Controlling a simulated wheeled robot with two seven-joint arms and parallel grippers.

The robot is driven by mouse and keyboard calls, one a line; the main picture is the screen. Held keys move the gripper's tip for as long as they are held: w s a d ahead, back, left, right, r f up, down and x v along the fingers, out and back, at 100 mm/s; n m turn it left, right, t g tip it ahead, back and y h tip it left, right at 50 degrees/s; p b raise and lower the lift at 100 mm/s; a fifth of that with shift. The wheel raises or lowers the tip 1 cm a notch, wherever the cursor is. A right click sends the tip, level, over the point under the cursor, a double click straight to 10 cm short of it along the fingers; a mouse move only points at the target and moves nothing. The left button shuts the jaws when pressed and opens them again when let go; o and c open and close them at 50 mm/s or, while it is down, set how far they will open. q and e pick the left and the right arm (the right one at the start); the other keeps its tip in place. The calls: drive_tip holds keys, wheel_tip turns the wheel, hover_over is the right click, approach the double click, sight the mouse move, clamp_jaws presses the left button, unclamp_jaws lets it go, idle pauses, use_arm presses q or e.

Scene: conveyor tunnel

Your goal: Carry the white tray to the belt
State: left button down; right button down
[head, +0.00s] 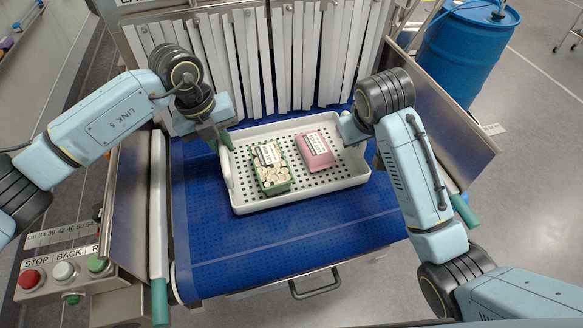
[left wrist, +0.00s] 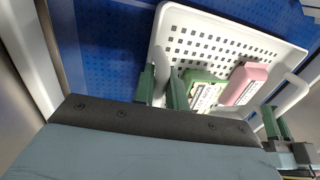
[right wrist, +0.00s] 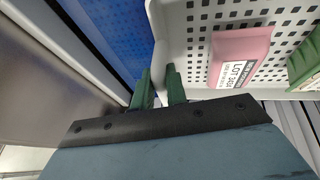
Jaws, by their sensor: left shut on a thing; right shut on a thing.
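The white tray (head: 240,200) with a perforated floor is over the blue belt (head: 300,238), in front of the strip curtain. I cannot tell whether it rests on the belt or hangs just above it. It holds a green carton (head: 270,180) and a pink carton (head: 316,151). My left gripper (head: 226,140) is shut on the tray's left end; its green fingers (left wrist: 162,88) straddle the rim in the left wrist view. My right gripper (right wrist: 158,88) is shut on the opposite end, with its fingers astride the wall. The right fingertips are hidden in the head view.
White curtain strips (head: 260,60) hang behind the tray. Metal side guards (head: 440,125) flank the belt. A control box with buttons (head: 62,270) stands at the left front, and a blue barrel (head: 462,50) at the back right. The belt's front part is clear.

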use_arm(q)
drive_tip(key=shift+w+a+f+b, duration=0.1)
drive_tip(key=shift+f+b, duration=0.5)
drive_tip(key=shift+f, duration=0.15)
use_arm(e)
drive_tip(key=shift+d+f, duration=0.1)
drive_tip(key=shift+f, duration=0.6)
use_arm(q)
drive_tip(key=c, duration=1.4)
unclamp_jaws()
use_arm(e)
drive_tip(key=c, duration=1.4)
unclamp_jaws()
use_arm(q)
drive_tip(key=shift+r, duration=0.15)
use_arm(e)
drive_tip(key=shift+s+r, duration=0.2)
drive_tip(key=shift+r, duration=0.35)
use_arm(q)
wheel_tip(320, 180, up, 12)
drive_tip(key=a, duration=0.2)
drive_tip(key=shift+s+f, duration=0.2)
drive_tip(key=shift+s, duration=0.15)
use_arm(e)
drive_tip(key=v, duration=0.6)
drive_tip(key=shift+r, duration=0.15)
